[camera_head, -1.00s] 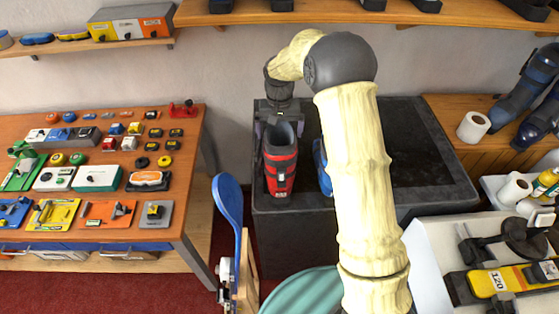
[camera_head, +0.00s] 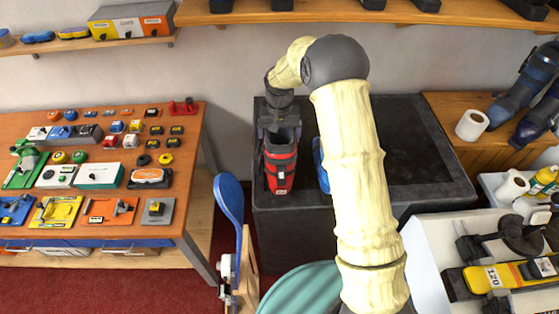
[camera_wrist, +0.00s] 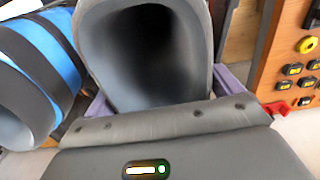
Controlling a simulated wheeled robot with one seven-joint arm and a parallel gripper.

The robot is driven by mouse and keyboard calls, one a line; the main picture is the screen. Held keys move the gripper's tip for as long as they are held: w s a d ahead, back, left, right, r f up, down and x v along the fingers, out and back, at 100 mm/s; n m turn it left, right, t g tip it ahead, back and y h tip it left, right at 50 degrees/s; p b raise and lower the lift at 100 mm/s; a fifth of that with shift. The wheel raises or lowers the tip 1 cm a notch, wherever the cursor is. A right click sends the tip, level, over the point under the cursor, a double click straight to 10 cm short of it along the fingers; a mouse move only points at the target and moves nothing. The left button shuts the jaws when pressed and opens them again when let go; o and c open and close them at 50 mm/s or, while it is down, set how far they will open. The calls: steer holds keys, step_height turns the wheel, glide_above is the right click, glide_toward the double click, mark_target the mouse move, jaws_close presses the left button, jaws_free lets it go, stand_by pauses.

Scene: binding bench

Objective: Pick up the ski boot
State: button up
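The red and black ski boot (camera_head: 281,168) stands upright on the black-topped bench. In the wrist view its grey open cuff (camera_wrist: 150,50) fills the upper middle, with a dark hollow inside. My gripper (camera_head: 280,130) is at the top of the boot, pointing down. Its fingers are spread, one on each side of the cuff, and they also show in the wrist view (camera_wrist: 165,90). The fingertips are hidden behind the cuff, and firm contact is not visible. I read the gripper as open around the boot.
A blue boot-like object (camera_head: 321,165) stands just right of the boot, partly behind my arm; its blue-banded side is close in the wrist view (camera_wrist: 50,60). The black bench top (camera_head: 430,150) is clear at right. A wooden table (camera_head: 190,140) with many small items stands left.

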steer(key=shift+w+r, duration=0.1)
steer(key=shift+r, duration=0.4)
step_height(320, 180, up, 9)
steer(key=b, duration=0.3)
stand_by(0.6)
